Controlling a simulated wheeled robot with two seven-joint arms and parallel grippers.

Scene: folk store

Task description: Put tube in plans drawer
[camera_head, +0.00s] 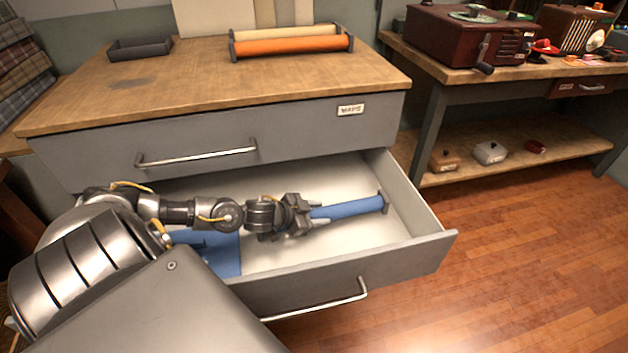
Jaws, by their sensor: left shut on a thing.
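A blue tube (347,208) with a dark end piece lies roughly level inside the outline of the open lower drawer (414,251). My left gripper (303,215) is shut on the tube near its left visible end, and the gripper hides the rest of that end. I cannot tell whether the tube touches the drawer floor. A flat blue item (222,255) lies in the drawer's left part, partly hidden by my arm. The lower drawer's front shows a metal handle (325,302) and no readable label. My right gripper is not in view.
The shut upper drawer (300,135) bears a small label, apparently "MAPS". On the wooden top (190,80) are a dark tray (139,48) and a rack with an orange roll (290,46). A workbench (440,70) stands at right. The wooden floor (520,260) there is clear.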

